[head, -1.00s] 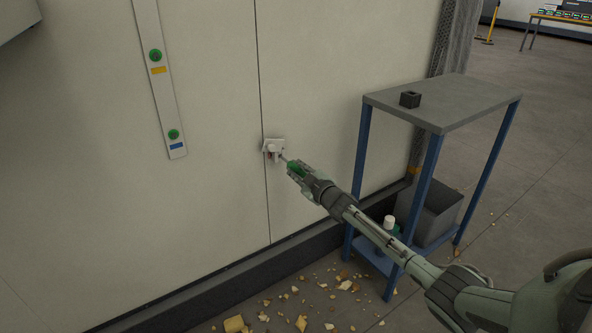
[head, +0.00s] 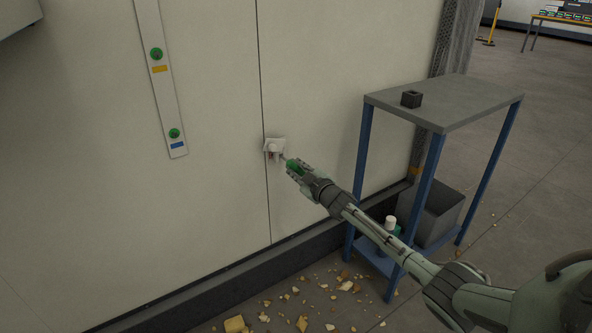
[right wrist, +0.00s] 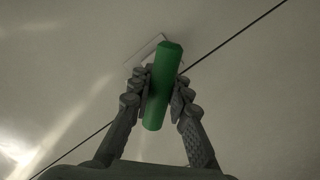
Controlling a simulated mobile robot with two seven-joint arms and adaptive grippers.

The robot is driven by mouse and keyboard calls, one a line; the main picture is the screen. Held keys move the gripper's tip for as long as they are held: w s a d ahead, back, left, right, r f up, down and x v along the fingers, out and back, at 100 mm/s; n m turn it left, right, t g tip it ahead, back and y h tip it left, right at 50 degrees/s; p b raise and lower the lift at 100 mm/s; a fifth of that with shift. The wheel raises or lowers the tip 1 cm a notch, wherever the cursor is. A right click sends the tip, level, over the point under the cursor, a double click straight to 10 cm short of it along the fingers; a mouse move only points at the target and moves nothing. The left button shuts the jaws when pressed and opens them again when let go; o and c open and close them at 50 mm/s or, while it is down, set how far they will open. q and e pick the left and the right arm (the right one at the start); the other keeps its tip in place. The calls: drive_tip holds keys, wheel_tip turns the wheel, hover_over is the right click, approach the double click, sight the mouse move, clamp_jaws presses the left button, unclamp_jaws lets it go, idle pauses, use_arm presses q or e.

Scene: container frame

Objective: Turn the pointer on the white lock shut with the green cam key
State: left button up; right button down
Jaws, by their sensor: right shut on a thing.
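The white lock (head: 273,147) sits on the pale wall panel beside a vertical seam in the head view. A small reddish part shows at its lower left; the pointer's position is too small to tell. My right gripper (head: 293,165) is shut on the green cam key (right wrist: 162,88), whose green handle also shows in the head view (head: 291,163). The key's thin tip reaches toward the lock's lower right; I cannot tell whether it is inside. In the right wrist view, the fingers of my right gripper (right wrist: 160,92) clasp the handle's sides, and the handle hides most of the lock. My left gripper is not in view.
A grey-topped stand (head: 450,100) with blue legs is right of the lock, with a small black block (head: 411,99) on top. A grey bin (head: 438,215) and a white-capped bottle (head: 390,224) are low down. Crumbs (head: 300,300) litter the floor. A strip (head: 165,95) holds green knobs.

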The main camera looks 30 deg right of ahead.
drive_tip(key=shift+w+b, duration=0.7)
drive_tip(key=shift+w, duration=0.35)
idle(1.0)
drive_tip(key=shift+r, duration=0.1)
